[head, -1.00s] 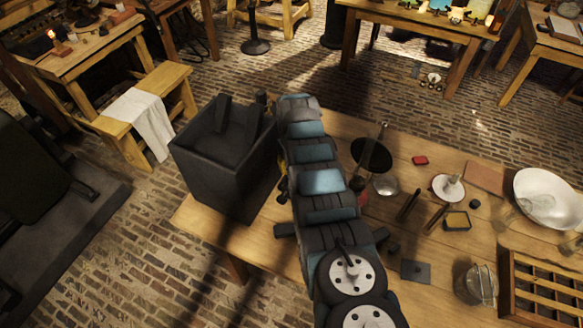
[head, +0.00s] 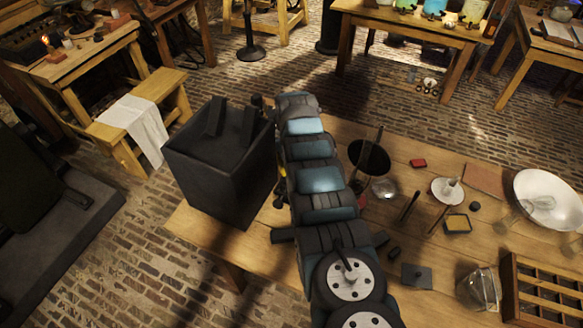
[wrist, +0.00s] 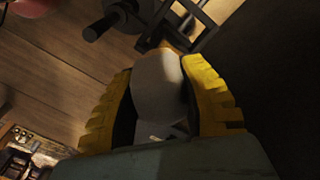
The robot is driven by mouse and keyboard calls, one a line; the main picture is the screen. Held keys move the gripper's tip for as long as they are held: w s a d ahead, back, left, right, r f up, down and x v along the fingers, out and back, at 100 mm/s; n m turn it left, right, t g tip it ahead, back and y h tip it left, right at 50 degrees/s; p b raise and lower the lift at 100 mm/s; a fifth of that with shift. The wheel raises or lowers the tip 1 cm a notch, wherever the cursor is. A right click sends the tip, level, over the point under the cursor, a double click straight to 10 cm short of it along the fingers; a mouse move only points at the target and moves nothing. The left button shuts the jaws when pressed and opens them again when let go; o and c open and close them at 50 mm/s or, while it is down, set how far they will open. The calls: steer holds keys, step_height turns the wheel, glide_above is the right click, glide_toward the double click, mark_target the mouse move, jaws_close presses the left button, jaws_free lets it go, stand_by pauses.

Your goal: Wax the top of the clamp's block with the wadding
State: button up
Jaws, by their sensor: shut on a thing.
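My gripper (wrist: 157,68) shows in the wrist view with its two yellow fingers shut on a pale grey, rounded lump, which looks like the wadding (wrist: 160,95). A dark metal frame with a round bar, apparently the clamp (wrist: 145,18), lies just beyond the wadding at the top. A small brownish patch shows at the wadding's far edge; I cannot tell whether it is the block or whether the wadding touches it.
A tall black open box (head: 215,175) stands close to the left of my arm. To the right on the wooden table (head: 330,275) are a dark round disc (head: 370,157), a glass jar (head: 478,288), a white bowl (head: 548,188) and a compartmented wooden tray (head: 535,315).

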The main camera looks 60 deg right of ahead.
steer(key=shift+a+r+p, duration=0.2)
steer(key=shift+a+p, duration=0.45)
steer(key=shift+p, duration=1.05)
steer(key=shift+a+f+p, duration=0.25)
steer(key=shift+a+p, duration=0.35)
steer(key=shift+p, duration=0.7)
steer(key=shift+d+f+b, duration=0.1)
steer(key=shift+d+b, duration=0.1)
steer(key=shift+b, duration=0.55)
steer(key=shift+d+b, duration=0.35)
steer(key=shift+b, duration=0.15)
steer(key=shift+d+b, duration=0.2)
steer(key=shift+b, duration=0.75)
steer(key=shift+w+d+f+b, duration=0.1)
steer(key=shift+d+b, duration=0.3)
steer(key=shift+b, duration=0.75)
